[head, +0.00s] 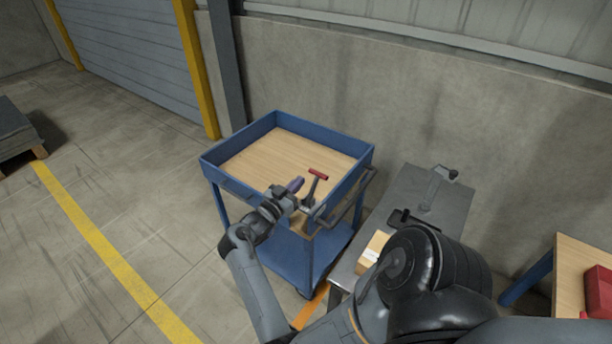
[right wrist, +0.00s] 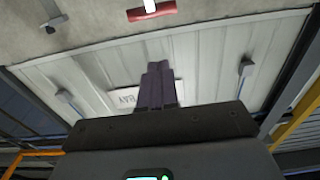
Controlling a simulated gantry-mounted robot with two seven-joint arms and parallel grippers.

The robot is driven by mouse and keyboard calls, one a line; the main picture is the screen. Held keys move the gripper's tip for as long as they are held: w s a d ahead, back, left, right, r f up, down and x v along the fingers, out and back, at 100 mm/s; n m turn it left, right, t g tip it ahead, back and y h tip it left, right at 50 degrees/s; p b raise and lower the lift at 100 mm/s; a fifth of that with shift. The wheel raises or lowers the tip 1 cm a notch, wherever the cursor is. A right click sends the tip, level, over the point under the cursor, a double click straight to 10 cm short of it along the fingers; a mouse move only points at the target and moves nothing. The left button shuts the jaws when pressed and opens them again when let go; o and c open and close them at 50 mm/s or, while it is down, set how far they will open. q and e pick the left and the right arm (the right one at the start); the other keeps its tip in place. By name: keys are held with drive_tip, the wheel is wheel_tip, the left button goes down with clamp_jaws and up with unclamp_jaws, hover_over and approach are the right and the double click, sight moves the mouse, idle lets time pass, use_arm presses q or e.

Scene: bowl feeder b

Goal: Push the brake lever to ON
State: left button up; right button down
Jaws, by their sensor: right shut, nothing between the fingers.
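The brake lever is a grey stem with a red cross handle (head: 317,173). It stands at the near right corner of the blue cart (head: 228,153), which has a wooden top. The red handle also shows at the top edge of the right wrist view (right wrist: 151,11). My right gripper (head: 297,184) is shut and empty just left of the lever, near handle height. Its closed fingers (right wrist: 158,85) show apart from the handle in the wrist view. No ON marking is readable. My left gripper is not in view.
A grey metal bench (head: 408,186) with a small fixture (head: 442,176) stands right of the cart, with a cardboard box (head: 373,248) near its front. A red bin (head: 599,287) sits at the far right. The cart top is bare.

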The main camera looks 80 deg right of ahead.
drive_tip(key=v, duration=0.5)
drive_tip(key=shift+a+r, duration=0.1)
drive_tip(key=shift+r, duration=0.15)
